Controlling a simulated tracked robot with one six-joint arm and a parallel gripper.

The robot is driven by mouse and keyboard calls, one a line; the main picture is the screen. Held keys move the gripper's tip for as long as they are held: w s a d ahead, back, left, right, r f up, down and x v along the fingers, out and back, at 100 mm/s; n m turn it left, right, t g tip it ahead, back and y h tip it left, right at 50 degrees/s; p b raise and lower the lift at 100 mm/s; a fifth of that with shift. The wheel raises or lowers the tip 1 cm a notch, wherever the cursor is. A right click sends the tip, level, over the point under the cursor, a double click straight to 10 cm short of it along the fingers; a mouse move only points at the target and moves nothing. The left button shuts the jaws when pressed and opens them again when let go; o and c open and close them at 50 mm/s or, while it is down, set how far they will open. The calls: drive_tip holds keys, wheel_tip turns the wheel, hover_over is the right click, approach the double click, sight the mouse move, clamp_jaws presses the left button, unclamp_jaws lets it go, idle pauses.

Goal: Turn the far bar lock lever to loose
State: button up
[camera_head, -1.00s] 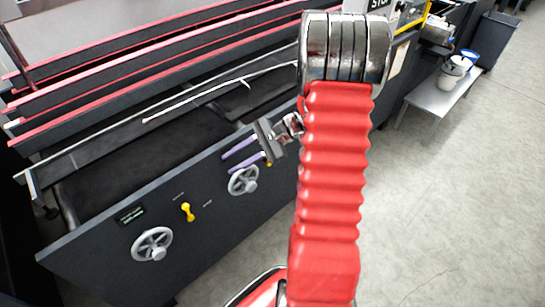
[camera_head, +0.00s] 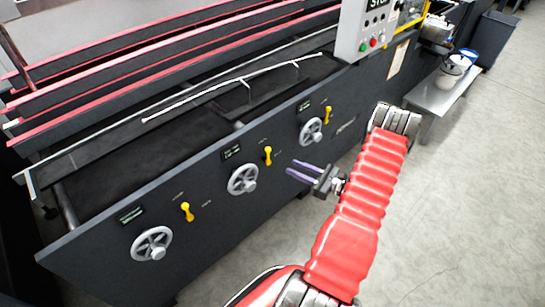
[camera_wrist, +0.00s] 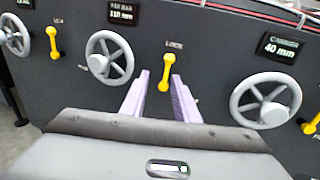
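The far bar lock lever, a yellow lever (camera_head: 267,155), sits on the dark front panel right of the middle handwheel. In the wrist view the lever (camera_wrist: 167,72) stands nearly upright below a label reading LOCK. My gripper (camera_head: 289,169) is in front of the panel, to the right of the lever in the head view and apart from it. In the wrist view my gripper's (camera_wrist: 160,82) two purple fingers are spread, with the lever seen between their tips. Nothing is held. The lever's other label is hidden in the wrist view.
Handwheels flank the lever: the middle one (camera_wrist: 108,58), with a 110 mm display, and the right one (camera_wrist: 265,103), with a 40 mm display. Other yellow levers stand at left (camera_wrist: 53,42) and right (camera_wrist: 312,125).

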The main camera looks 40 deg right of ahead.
sight(268, 156)
drive_tip(key=shift+s+d+f+m+t+h, duration=0.3)
drive_tip(key=shift+s+d+f+m+h, duration=0.4)
drive_tip(key=shift+f, duration=0.2)
drive_tip(key=shift+w, duration=0.15)
drive_tip(key=x, duration=1.3)
drive_tip(key=shift+w+a, duration=0.2)
drive_tip(key=shift+w, duration=0.1)
clamp_jaws()
